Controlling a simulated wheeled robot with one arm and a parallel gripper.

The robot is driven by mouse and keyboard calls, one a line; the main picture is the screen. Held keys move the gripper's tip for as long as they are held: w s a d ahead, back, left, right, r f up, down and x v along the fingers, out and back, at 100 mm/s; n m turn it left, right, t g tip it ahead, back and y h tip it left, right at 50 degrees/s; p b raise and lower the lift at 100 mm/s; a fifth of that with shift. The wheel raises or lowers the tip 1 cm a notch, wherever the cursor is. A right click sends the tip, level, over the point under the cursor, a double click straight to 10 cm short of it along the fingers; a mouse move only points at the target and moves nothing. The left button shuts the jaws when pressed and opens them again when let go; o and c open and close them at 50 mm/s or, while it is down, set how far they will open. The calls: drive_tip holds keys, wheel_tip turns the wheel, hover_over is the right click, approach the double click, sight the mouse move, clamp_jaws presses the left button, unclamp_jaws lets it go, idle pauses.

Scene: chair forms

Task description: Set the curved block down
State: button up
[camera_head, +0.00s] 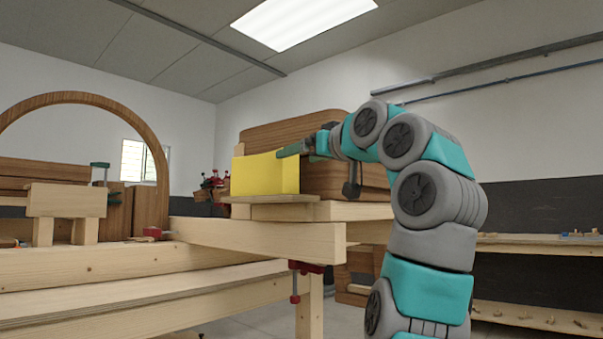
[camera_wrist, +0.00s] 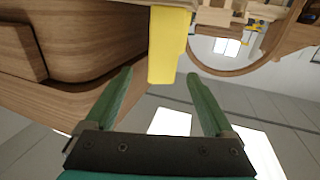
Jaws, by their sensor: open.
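The curved block is a yellow piece (camera_head: 264,174) standing upright on a small wooden board (camera_head: 270,199) at the bench's right end. In the wrist view the yellow block (camera_wrist: 170,42) appears ahead, its near end between my fingertips, with a gap on each side. My gripper (camera_head: 289,150) is at the block's upper right edge in the head view. In the wrist view my gripper (camera_wrist: 160,74) has its two green fingers spread and holds nothing. The block's far side is hidden.
Large rounded wooden forms (camera_head: 345,180) stand right behind the block. A wooden arch (camera_head: 90,99) and a small wooden stand (camera_head: 66,202) are at left. A red clamp (camera_head: 305,267) hangs under the bench beam (camera_head: 260,238). Shelves (camera_head: 540,245) are at far right.

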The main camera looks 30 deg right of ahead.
sight(282, 161)
drive_tip(key=shift+w+r, duration=0.1)
drive_tip(key=shift+w, duration=0.5)
drive_tip(key=w, duration=0.2)
drive_tip(key=w+p, duration=0.1)
drive_tip(key=w, duration=0.1)
drive_tip(key=w+p, duration=0.1)
drive_tip(key=w, duration=0.1)
drive_tip(key=shift+w+a, duration=0.4)
clamp_jaws()
drive_tip(key=shift+s, duration=0.1)
